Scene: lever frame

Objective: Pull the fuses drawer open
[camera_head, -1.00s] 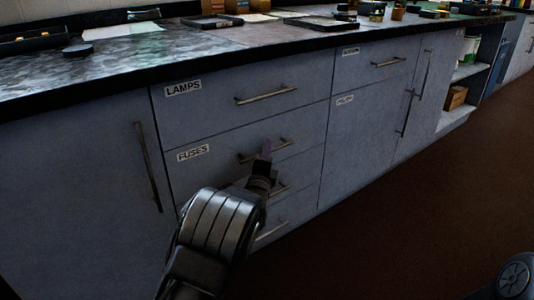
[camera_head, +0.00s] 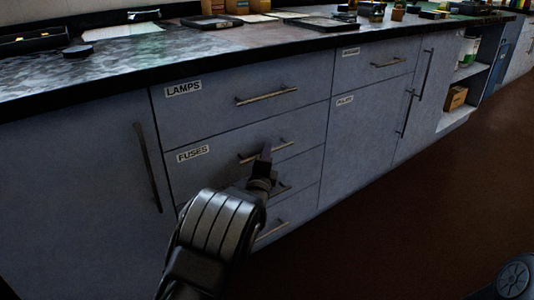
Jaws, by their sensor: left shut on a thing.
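The fuses drawer (camera_head: 222,149) is the second drawer down in the grey cabinet, with a white label (camera_head: 193,154) reading FUSES. Its front looks flush with the cabinet. Its bar handle (camera_head: 283,145) runs across the drawer's front. My left gripper (camera_head: 266,154) is at the middle of this handle, coming from below, and is shut on it. The gripper hides part of the bar. My right gripper is out of view.
The lamps drawer (camera_head: 222,106) is directly above, with its own handle (camera_head: 266,96). More drawers with handles (camera_head: 272,231) lie below. The countertop (camera_head: 140,62) holds trays and small boxes.

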